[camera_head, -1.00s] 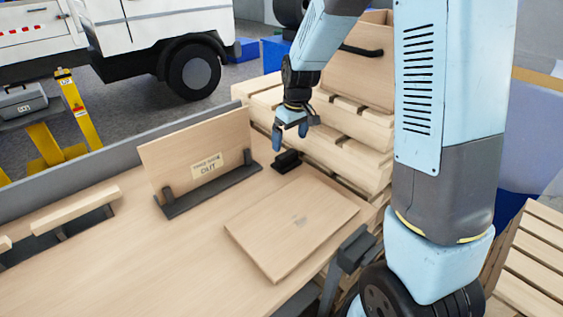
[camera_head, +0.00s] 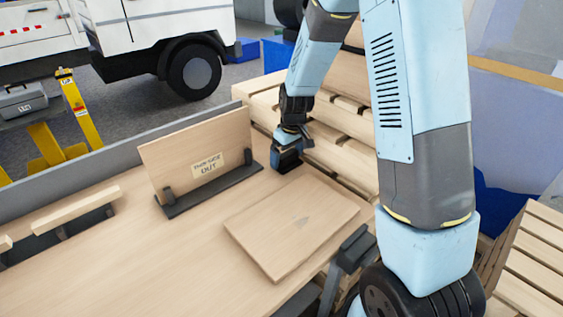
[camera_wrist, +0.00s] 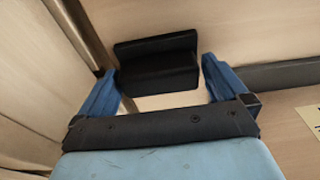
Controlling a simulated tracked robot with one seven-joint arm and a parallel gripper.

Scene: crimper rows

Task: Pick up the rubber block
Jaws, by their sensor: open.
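The rubber block is a small black stepped piece on the wooden table top. In the wrist view the block (camera_wrist: 158,65) lies ahead of and between the two blue fingers of my gripper (camera_wrist: 160,85). In the head view my gripper (camera_head: 287,160) is low over the far right corner of the table. It hides most of the block there, with only dark parts showing around the fingers. I cannot tell whether a finger touches the block.
A flat wooden board (camera_head: 291,228) lies in front of my gripper. Stacked pallets (camera_head: 345,155) rise close behind and right. The table (camera_head: 140,250) is clear at front left.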

